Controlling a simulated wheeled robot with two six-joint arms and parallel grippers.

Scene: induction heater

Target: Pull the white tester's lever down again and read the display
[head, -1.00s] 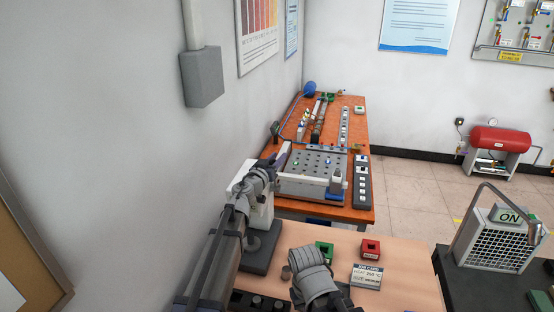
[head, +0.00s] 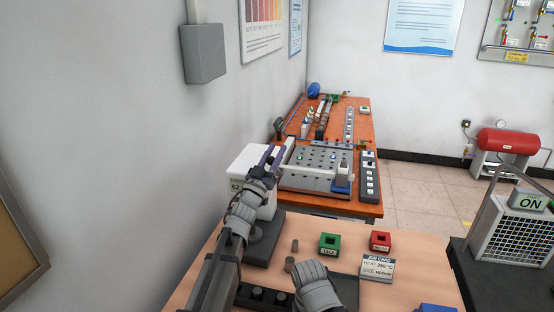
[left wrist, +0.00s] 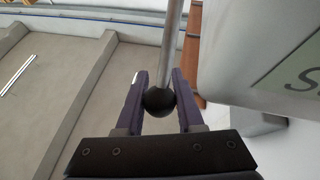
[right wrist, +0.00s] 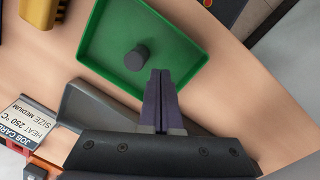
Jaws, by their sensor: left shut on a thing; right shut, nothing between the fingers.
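The white tester (head: 246,165) stands at the back left of the near table. The small display (head: 236,187) on its front appears to read 62. My left gripper (head: 271,154) is at the tester's upper right side. In the left wrist view my left gripper (left wrist: 159,95) is shut on the black ball knob (left wrist: 158,102) of the tester's lever, with the metal rod (left wrist: 172,40) rising from it. The tester's white housing (left wrist: 235,50) is beside it. My right gripper (right wrist: 160,85) is shut and empty above a green tray (right wrist: 105,45).
A dark cylinder (right wrist: 137,57) stands in the tray. An orange table (head: 370,205) with a pegged panel lies behind.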

